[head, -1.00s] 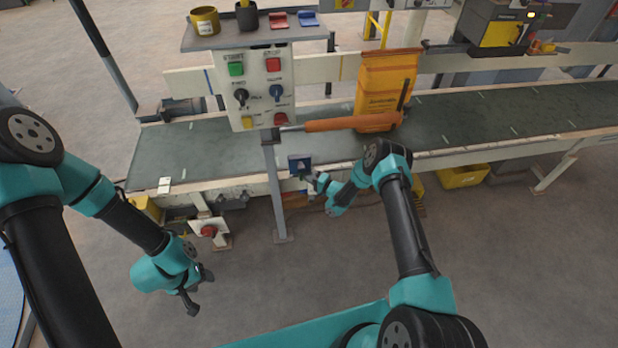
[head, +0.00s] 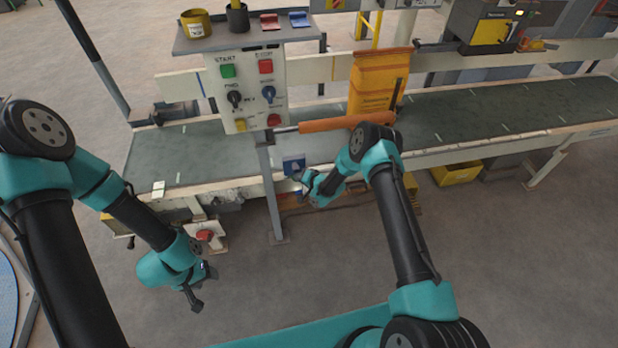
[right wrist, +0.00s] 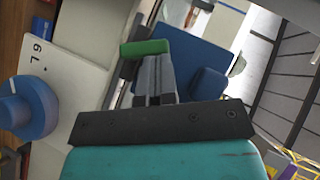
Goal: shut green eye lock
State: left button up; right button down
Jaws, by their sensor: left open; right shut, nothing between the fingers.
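A green lever-like bar (right wrist: 146,47), likely the green eye lock, lies just beyond my right gripper's fingertips in the right wrist view. I cannot tell whether they touch it. Beside it is a blue plate or housing (right wrist: 205,48), which the head view shows as a small blue box (head: 294,166) under the conveyor's front edge. My right gripper (right wrist: 153,75) is shut and empty, and in the head view it is close to the blue box (head: 303,178). The lever is not distinguishable in the head view. My left gripper (head: 200,290) is open and empty, low at the left.
A control panel (head: 247,95) stands on a post in front of the conveyor belt (head: 460,118). A blue knob (right wrist: 28,108) on a white panel is left in the right wrist view.

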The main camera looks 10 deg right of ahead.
jog(key=shift+a, duration=0.2)
dwell(0.5)
jog(key=shift+r, duration=0.2)
